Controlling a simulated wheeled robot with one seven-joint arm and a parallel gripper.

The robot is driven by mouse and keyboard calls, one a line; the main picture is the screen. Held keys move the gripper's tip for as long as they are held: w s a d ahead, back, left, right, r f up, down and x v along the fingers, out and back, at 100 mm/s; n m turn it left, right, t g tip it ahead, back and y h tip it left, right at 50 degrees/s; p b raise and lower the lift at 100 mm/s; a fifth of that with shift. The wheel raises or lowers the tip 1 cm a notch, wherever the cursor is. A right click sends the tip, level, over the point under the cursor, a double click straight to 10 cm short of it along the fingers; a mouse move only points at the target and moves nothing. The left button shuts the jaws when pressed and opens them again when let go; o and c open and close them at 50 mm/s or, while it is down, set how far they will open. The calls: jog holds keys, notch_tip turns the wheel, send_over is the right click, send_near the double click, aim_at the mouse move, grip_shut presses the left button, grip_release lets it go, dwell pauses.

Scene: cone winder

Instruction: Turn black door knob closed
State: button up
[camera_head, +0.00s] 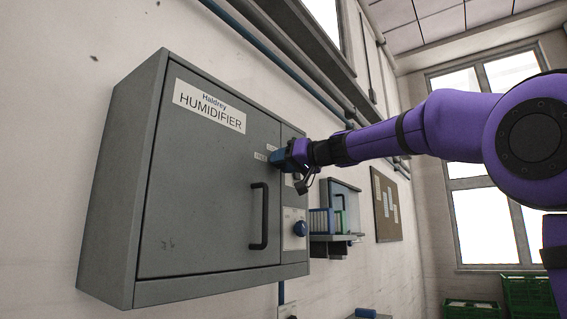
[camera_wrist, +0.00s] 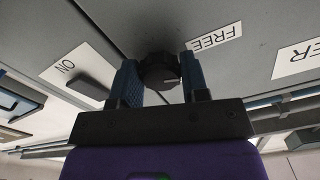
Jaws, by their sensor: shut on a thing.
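The grey humidifier cabinet (camera_head: 205,190) hangs on the wall at left in the head view, with its door shut against the frame as far as I can see. The black door knob (camera_wrist: 160,70) shows in the wrist view between my two blue fingers, with a pale mark on its face. My gripper (camera_wrist: 160,84) is shut on the knob. A "FREE" label (camera_wrist: 214,36) is beside the knob. In the head view my gripper (camera_head: 278,160) covers the knob at the door's right edge.
A black bar handle (camera_head: 259,216) stands out from the door below my gripper. A dark rectangular switch (camera_wrist: 87,88) lies near the "ON" label. Pipes (camera_head: 290,72) run along the wall above the cabinet.

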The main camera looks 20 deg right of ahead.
jog(key=shift+s+a+r+m, duration=0.1)
jog(key=shift+m, duration=3.5)
jog(key=shift+r+m, duration=0.1)
jog(key=shift+m, duration=3.5)
jog(key=o, duration=0.9)
jog(key=v, duration=1)
jog(key=shift+s+d, duration=0.2)
jog(key=shift+s, duration=0.1)
